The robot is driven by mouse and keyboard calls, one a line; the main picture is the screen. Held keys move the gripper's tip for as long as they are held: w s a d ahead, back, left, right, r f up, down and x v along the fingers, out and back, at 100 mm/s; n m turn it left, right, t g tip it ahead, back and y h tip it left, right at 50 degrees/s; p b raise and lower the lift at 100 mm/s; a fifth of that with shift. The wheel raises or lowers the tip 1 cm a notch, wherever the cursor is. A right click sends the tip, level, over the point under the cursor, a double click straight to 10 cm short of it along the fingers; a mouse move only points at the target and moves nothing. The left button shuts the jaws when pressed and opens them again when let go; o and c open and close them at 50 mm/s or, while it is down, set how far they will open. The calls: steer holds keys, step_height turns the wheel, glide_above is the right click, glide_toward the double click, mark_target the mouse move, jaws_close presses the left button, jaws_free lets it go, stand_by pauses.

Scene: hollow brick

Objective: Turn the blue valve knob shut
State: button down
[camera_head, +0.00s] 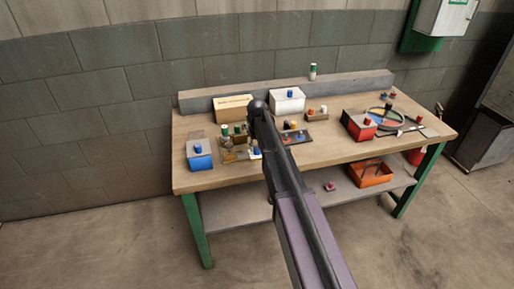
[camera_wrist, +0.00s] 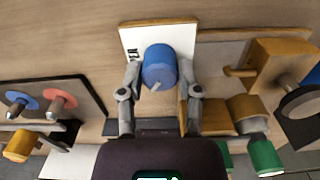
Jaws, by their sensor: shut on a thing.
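The blue valve knob (camera_wrist: 159,67) stands on a white plate (camera_wrist: 184,33) with dark lettering, in the middle of the wrist view. My gripper (camera_wrist: 158,72) has one finger on each side of the knob and is shut on it. A light pointer mark shows on the knob's near side. A small white and blue piece (camera_head: 255,150) shows just left of the arm there.
A board with blue and pink discs (camera_wrist: 58,100) lies left of the gripper. A wooden panel (camera_wrist: 225,60) and a green knob (camera_wrist: 265,157) are close on the right. On the table (camera_head: 225,178) stand a blue box (camera_head: 200,161), a white box (camera_head: 285,105) and a red box (camera_head: 357,128).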

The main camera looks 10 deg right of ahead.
steer(key=n, duration=0.7)
stand_by(0.4)
steer(key=shift+c, duration=1.5)
jaws_free()
